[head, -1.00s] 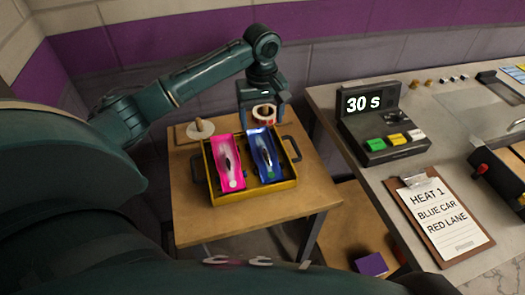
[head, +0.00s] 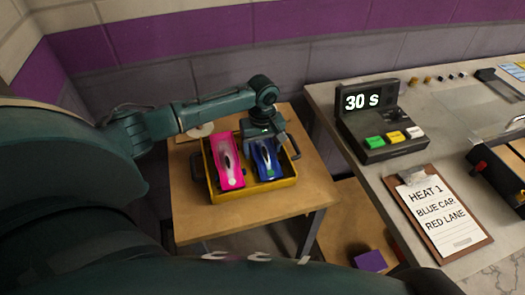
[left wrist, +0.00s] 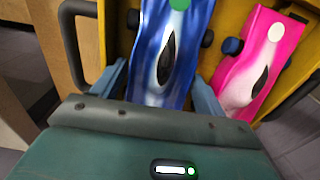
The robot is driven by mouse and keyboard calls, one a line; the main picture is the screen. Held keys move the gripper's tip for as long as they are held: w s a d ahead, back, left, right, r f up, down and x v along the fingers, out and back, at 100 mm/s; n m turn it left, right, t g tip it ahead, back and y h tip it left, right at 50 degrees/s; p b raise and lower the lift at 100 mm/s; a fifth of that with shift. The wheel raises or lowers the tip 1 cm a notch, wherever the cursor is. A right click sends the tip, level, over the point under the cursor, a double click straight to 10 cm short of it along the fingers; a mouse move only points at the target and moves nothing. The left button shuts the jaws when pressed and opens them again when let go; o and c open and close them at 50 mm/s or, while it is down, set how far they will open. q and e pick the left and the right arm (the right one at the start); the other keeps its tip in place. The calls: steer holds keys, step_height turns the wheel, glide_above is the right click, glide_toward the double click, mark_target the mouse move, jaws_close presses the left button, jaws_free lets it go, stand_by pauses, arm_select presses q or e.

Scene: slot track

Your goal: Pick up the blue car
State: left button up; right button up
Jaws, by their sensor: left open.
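The blue car (head: 267,165) lies in the right half of a yellow tray (head: 255,193) on a small wooden table. My left gripper (head: 265,148) is over the blue car's far end, pointing down. In the left wrist view, the blue car (left wrist: 168,45) lies between the two open fingers (left wrist: 162,88), one on each side of it. I cannot tell whether the fingers touch it. The pink car (head: 227,162) lies beside it in the tray; in the left wrist view it is on the right (left wrist: 262,60). My right gripper is not in view.
The tray has dark side handles (left wrist: 75,45). A round pale object (head: 200,131) lies behind the tray, partly hidden by my arm. On the right, a grey counter holds a "30 s" timer (head: 375,120) and a clipboard (head: 440,215) reading "Heat 1, blue car, red lane".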

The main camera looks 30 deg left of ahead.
mark_target(263, 145)
arm_select(q)
steer(key=shift+c, duration=0.4)
steer(key=c, duration=0.8)
steer(key=shift+r, duration=0.1)
step_height(263, 145, up, 10)
steer(key=shift+d, duration=0.1)
steer(key=s+d+r+m, duration=0.1)
steer(key=s+d+m, duration=0.2)
steer(key=s+d+r+m, duration=0.2)
steer(key=s+d+m, duration=0.1)
steer(key=d, duration=0.1)
steer(key=s+d+r+m, duration=0.2)
steer(key=s+d+m, duration=0.1)
steer(key=s+d, duration=0.1)
steer(key=shift+s+r+m, duration=0.1)
steer(key=shift+m, duration=0.3)
